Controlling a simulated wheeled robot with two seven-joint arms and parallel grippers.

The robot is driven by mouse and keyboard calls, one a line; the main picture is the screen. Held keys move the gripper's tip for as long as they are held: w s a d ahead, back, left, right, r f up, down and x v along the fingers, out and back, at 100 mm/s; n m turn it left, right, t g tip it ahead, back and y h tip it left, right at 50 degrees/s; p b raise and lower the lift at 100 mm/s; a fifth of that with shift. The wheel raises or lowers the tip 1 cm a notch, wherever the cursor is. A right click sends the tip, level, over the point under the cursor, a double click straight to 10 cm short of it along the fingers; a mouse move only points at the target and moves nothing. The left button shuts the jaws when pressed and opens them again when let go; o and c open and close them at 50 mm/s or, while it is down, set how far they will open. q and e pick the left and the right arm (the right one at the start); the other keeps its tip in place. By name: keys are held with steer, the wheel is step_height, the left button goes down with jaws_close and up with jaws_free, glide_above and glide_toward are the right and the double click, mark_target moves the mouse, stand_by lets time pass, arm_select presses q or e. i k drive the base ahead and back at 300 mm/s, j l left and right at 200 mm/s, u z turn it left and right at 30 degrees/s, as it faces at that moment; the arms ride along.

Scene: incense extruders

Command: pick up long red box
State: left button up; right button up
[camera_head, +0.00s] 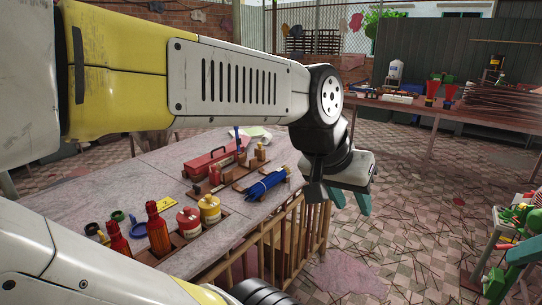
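A long red box (208,162) with a handle on top lies on the grey table (130,172), towards its far side. It looks closed. My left gripper (350,200) has two teal fingers spread apart, with nothing visible between them. It hangs past the right edge of the table, to the right of the red box and clear of it. My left arm crosses the upper part of the view and hides some of the background behind the table.
A blue bundle (267,184) lies right of the red box. Nearer stand red bottles (158,232) and lidded jars (210,209). A wooden railing (290,238) runs below the table's right edge.

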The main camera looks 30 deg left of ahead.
mark_target(225, 161)
steer(key=i+u, duration=0.4)
steer(key=i+l+u, duration=0.2)
steer(key=u, duration=0.25)
steer(key=i+l+u, duration=0.4)
steer(key=i+u, duration=0.2)
steer(key=u, duration=0.25)
steer(key=i+l+u, duration=0.2)
steer(key=u, duration=0.2)
steer(key=i+l+u, duration=0.15)
steer(key=u, duration=0.3)
steer(key=i+l+u, duration=0.15)
steer(key=u, duration=0.3)
steer(key=l+u, duration=0.4)
steer(key=i+l+u, duration=0.2)
steer(key=l+u, duration=0.2)
